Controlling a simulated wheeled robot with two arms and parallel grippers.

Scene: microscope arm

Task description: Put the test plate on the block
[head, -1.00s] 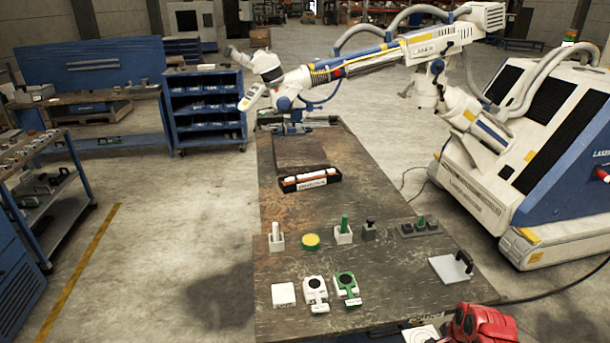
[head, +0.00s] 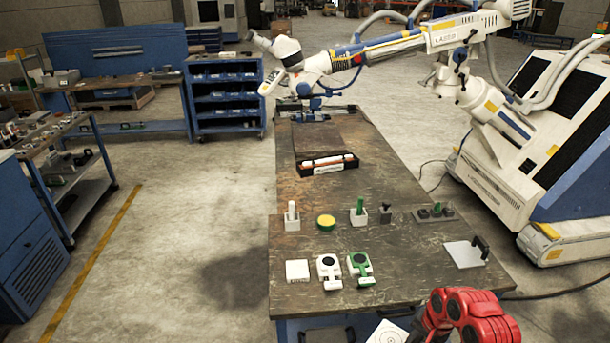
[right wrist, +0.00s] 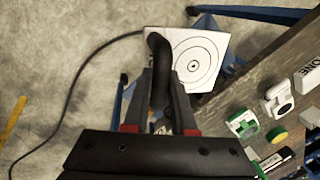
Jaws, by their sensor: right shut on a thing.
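The test plate is a white square plate with concentric black rings (right wrist: 205,52) and a dark upright handle. It also shows at the bottom edge of the head view (head: 386,333), partly cut off. My right gripper (right wrist: 160,88) is shut on the handle; it is the red-bodied one in the head view (head: 428,322). The plate is in front of the table's near edge, off the tabletop. The block is probably the white square piece (head: 297,270) at the table's near left, its top bare. In the wrist view a white piece with lettering (right wrist: 307,78) seems to be it. My left gripper is not in view.
On the table (head: 290,305), a white fixture (head: 329,271) and a green-and-white one (head: 360,268) stand right of the block. Behind are a yellow disc (head: 326,222) and small holders. A grey plate with a black handle (head: 465,254) lies right. The near edge is clear.

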